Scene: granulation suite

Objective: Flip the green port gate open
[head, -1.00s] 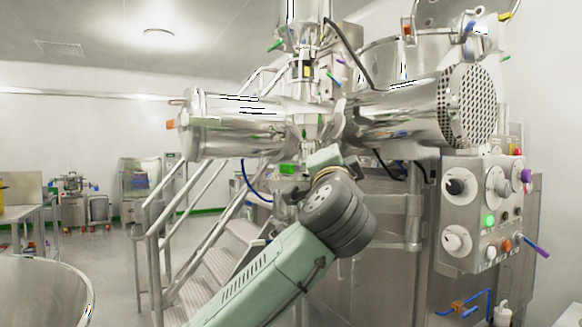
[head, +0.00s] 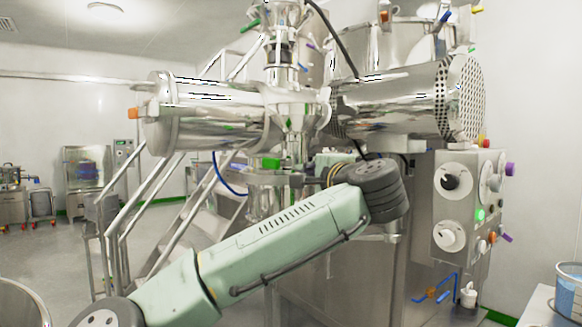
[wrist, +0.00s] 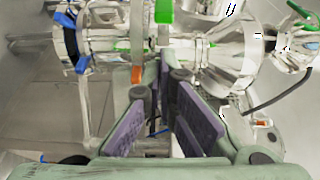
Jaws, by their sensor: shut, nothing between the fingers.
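A bright green piece (head: 271,163), likely the green port gate, sits below the steel funnel at the middle of the machine in the head view. In the wrist view a bright green piece (wrist: 163,11) stands at the top edge, above my fingertips and apart from them. I cannot tell for sure that both are the same part. My gripper (wrist: 166,72) is shut and empty, its purple-padded fingers pointing at the steel pipework. In the head view my own arm and wrist largely hide the gripper.
A steel pipe section with a blue clamp (wrist: 68,38) and an orange tab (wrist: 137,74) lie near the fingers. The control panel (head: 462,205) is at the right, with a blue tub (head: 569,295) in the lower right corner. Stairs with rails (head: 150,215) stand left.

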